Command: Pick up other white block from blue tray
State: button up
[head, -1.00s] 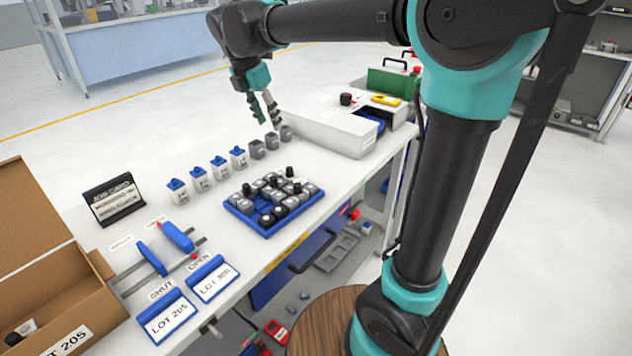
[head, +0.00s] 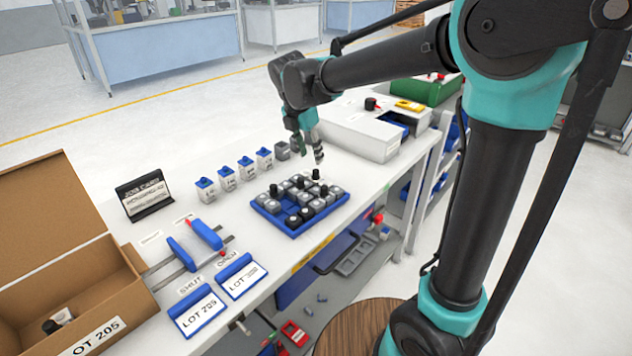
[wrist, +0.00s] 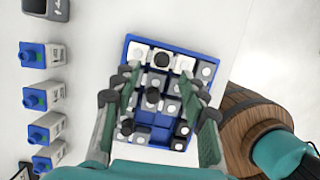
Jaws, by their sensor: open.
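The blue tray (head: 322,219) holds several grey and pale blocks, some with black knobs, and stands near the table's front edge. In the wrist view, the tray (wrist: 127,47) has white-looking blocks along its far row: a white block (wrist: 140,53) at the left corner, one with a black knob beside it, and another white block (wrist: 182,65) right of that. My gripper (head: 308,153) is open and empty above the tray's back side. In the wrist view, the gripper's fingers (wrist: 160,76) straddle the middle of the tray, hiding parts of the outer blocks.
Several blue-capped white containers (head: 227,177) stand in a row left of the tray. A white machine housing (head: 360,130) is behind right. An open cardboard box (head: 130,290), a job card (head: 143,197), blue-handled slider (head: 205,235) and lot signs (head: 243,279) are at left.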

aim_at(316, 170)
jog(key=shift+s+x, duration=0.1)
jog(key=shift+x, duration=1.45)
jog(key=shift+s+x, duration=0.15)
jog(key=shift+x, duration=1.35)
jog(key=shift+d, duration=0.15)
grip_shut()
